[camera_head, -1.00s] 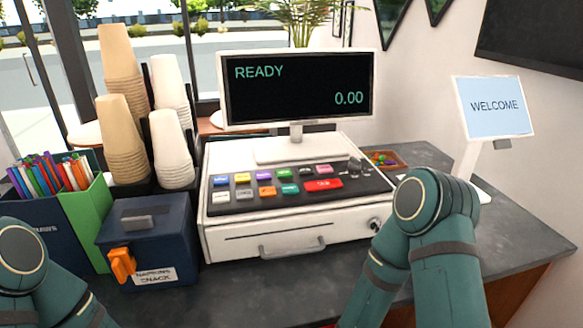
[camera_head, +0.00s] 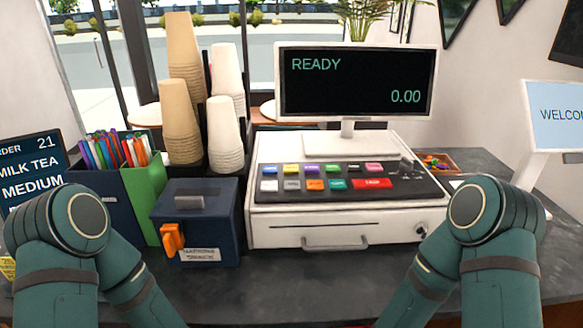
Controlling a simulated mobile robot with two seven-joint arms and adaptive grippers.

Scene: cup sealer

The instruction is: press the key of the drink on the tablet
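A white tablet (camera_head: 555,115) on a stand shows "WELCOM" and is cut off by the right edge; no drink keys show on its visible part. At the left edge an order screen (camera_head: 30,172) reads "ORDER 21, MILK TEA, MEDIUM", partly hidden by my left arm. Both my arms rise from the bottom, one at the left and one at the right. Only their upper links show; neither gripper is in view.
A cash register (camera_head: 330,235) with colored keys and a "READY 0.00" display (camera_head: 355,82) stands mid-counter. Left of it are a navy napkin box (camera_head: 215,235), cup stacks (camera_head: 180,120) and a green-sided straw holder (camera_head: 145,195). A small candy tray (camera_head: 440,170) sits behind right. The front counter (camera_head: 300,285) is clear.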

